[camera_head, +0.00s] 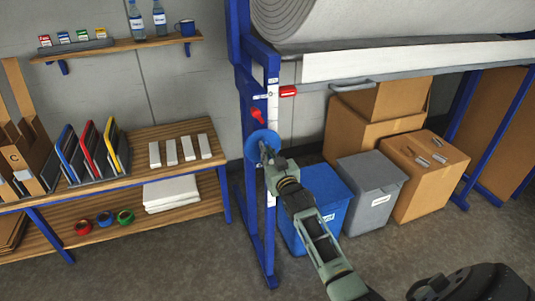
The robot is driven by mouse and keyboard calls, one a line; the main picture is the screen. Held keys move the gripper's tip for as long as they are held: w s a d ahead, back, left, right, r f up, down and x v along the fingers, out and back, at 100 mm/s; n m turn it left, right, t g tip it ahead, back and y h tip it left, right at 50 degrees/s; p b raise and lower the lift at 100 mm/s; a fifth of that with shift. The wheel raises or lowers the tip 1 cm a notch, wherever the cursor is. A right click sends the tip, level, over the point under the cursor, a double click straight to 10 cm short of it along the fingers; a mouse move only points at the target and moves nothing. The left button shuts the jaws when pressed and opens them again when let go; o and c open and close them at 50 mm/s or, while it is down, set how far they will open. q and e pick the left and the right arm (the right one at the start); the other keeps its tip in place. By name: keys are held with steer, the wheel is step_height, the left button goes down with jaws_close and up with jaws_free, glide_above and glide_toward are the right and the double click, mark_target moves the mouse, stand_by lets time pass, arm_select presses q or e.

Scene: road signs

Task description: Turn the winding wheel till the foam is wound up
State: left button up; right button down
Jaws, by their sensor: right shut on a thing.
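The winding wheel (256,137) is a blue disc on the front post of the blue frame. My right gripper (266,153) is at the wheel's lower right part and is shut on it. The fingers cover part of the wheel, and the exact grip point is too small to make out. The foam (370,18) is a thick pale roll at the top of the frame, its grey spiral end facing left. A white flat strip (400,60) runs along below the roll. My left gripper is not in view.
Below the frame stand a blue bin (312,205), a grey bin (370,188) and cardboard boxes (425,172). A red lever (257,116) and a red part (288,91) are near the wheel. A wooden shelf bench (140,150) stands left. Floor in front is clear.

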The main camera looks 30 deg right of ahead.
steer(key=c, duration=1.8)
jaws_free()
steer(key=shift+f, duration=0.1)
steer(key=v, duration=1.2)
steer(key=shift+s, duration=0.1)
